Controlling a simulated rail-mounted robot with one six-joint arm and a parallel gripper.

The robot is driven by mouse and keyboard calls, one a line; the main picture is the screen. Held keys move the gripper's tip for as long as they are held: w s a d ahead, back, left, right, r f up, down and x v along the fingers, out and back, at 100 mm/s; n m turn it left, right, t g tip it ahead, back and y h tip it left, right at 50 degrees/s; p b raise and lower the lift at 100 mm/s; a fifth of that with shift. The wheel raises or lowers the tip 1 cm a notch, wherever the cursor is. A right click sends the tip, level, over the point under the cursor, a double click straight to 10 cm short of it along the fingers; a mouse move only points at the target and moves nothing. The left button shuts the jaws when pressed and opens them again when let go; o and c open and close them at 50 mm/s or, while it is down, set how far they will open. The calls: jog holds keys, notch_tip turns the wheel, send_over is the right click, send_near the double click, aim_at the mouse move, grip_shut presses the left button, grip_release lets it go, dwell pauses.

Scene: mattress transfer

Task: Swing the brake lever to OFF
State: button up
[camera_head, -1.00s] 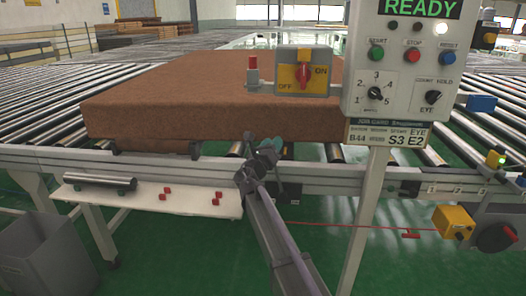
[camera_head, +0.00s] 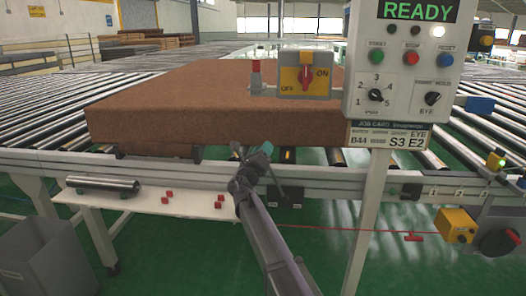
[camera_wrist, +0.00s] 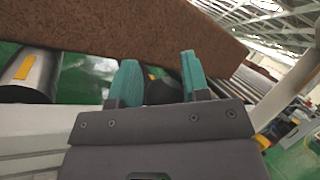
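The only lever I see with OFF and ON marks is a red handle (camera_head: 306,77) on the yellow plate of a grey box (camera_head: 319,90), in the head view. OFF is at the plate's lower left and ON at its right; the handle looks about upright. I cannot tell for sure that it is the brake lever. My gripper (camera_head: 262,158) is below and left of the box, apart from it, in front of the mattress (camera_head: 170,118). In the wrist view my gripper (camera_wrist: 160,80) has its teal fingers apart, with a dark rounded thing beyond the gap.
A post carries a control panel (camera_head: 405,60) reading READY, right of my arm. A red-topped piece (camera_head: 256,68) stands left of the box. A white shelf (camera_head: 150,200) holds a roller (camera_head: 103,183) and several red blocks. A yellow box (camera_head: 455,224) is at the lower right.

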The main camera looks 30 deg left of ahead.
jog(key=o, duration=0.3)
jog(key=b+v, duration=0.4)
jog(key=v, duration=0.7)
